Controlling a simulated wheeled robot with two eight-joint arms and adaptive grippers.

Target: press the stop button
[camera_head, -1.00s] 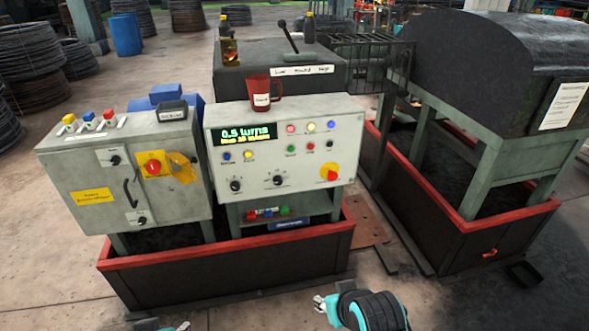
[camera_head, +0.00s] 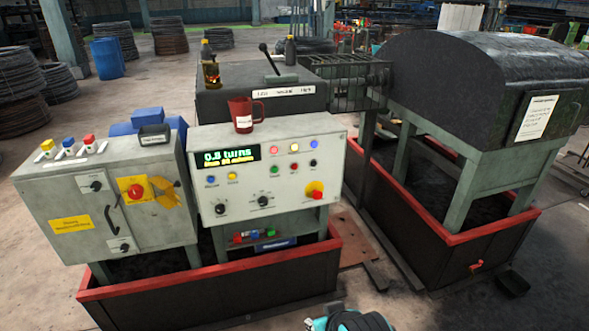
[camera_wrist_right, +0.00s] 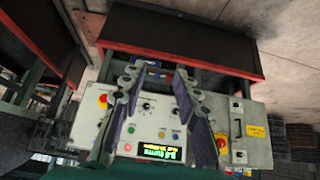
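The control panel (camera_head: 247,192) has a lit display (camera_head: 226,156), lamps, knobs and small buttons. A red mushroom button on a yellow base (camera_head: 316,191) sits at its lower right. A small red button (camera_head: 294,167) sits between a green and a dark one. The labels are too small to read. The right wrist view shows the panel upside down, with the mushroom button (camera_wrist_right: 103,99) at left. My right gripper (camera_wrist_right: 156,78) has its fingers apart in front of the panel, with nothing between them. In the head view only my teal right arm shows. My left gripper is out of view.
A grey cabinet (camera_head: 55,195) with another red knob on a yellow plate (camera_head: 138,189) stands to the left. A red mug (camera_head: 240,116) stands atop the panel. A red-rimmed dark tray (camera_head: 210,302) surrounds the base in front. A domed machine (camera_head: 450,80) is at right.

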